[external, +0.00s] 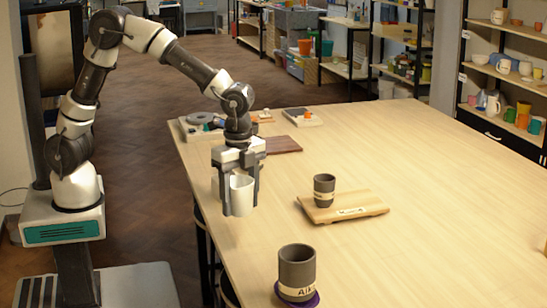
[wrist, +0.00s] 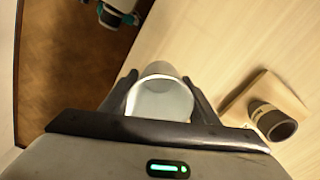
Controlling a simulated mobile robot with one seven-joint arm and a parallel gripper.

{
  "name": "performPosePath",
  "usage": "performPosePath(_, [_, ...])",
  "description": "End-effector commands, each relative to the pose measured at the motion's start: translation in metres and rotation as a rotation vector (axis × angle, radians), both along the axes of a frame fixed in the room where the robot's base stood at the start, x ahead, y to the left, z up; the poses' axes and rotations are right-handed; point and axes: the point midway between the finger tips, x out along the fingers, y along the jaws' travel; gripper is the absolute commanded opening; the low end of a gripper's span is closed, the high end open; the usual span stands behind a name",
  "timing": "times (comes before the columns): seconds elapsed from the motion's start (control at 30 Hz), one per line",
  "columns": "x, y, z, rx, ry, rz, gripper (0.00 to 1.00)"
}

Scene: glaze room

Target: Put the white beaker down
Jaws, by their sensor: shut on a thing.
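The white beaker (external: 241,194) is upright between the fingers of my gripper (external: 240,200), which is shut on it. In the external view it hangs near the table's left edge; I cannot tell exactly how far its base is above the top. In the wrist view the white beaker (wrist: 161,92) shows its open mouth between the two dark fingers of my gripper (wrist: 162,88). The light wooden table (external: 400,140) spreads out to the right of my gripper.
A dark grey cup (external: 324,187) stands on a wooden board (external: 362,206) right of my gripper. A larger dark cup (external: 296,268) with a pale band stands on a purple coaster (external: 284,295) at the front. A dark red-brown board (external: 282,145) lies behind. The table's right half is mostly clear.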

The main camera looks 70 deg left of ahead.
Motion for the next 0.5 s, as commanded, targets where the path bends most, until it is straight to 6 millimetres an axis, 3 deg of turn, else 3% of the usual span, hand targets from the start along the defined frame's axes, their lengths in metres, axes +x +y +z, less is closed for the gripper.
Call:
performPosePath(0.03, [-0.001, 0.000, -0.010, 0.002, 0.003, 0.000, 0.32])
performPosePath(0.5, [0.000, 0.000, -0.060, 0.001, 0.001, -0.001, 0.32])
